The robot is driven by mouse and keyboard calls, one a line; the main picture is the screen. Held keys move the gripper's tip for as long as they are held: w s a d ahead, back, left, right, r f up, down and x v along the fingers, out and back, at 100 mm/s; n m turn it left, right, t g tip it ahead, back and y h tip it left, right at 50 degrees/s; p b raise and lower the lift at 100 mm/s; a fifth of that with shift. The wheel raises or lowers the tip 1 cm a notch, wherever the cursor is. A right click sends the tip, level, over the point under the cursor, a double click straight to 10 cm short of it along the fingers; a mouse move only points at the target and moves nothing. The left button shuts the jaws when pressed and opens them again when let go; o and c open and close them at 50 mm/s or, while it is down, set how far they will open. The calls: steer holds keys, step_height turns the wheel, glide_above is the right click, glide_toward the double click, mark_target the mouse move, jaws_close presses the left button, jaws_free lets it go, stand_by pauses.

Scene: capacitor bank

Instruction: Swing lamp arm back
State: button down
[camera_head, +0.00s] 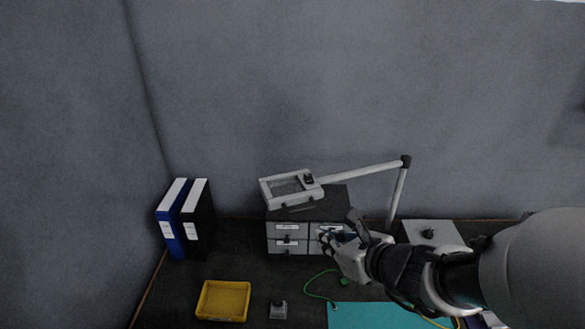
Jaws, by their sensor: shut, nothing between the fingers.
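The lamp has a grey jointed arm (362,171) that runs left from an elbow on an upright post (397,196) at the back of the bench. Its rectangular lamp head (291,187) hangs above a small grey drawer cabinet (287,238). My gripper (330,236) is shut and empty in front of the cabinet's right side, below the lamp arm. It appears apart from the lamp. My gripper and arm hide part of the cabinet's right drawers and the bench behind them.
Blue and black binders (170,227) stand at the left. A yellow tray (223,301) and a small grey object (278,310) lie in front. A teal mat (375,316) and green cord (314,295) are near my gripper. A grey box (431,233) stands behind my arm. The wall is close behind.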

steer(key=r+x, duration=0.1)
steer(key=x, duration=1.2)
steer(key=shift+w+a+r+b, duration=0.25)
steer(key=shift+w+b, duration=0.2)
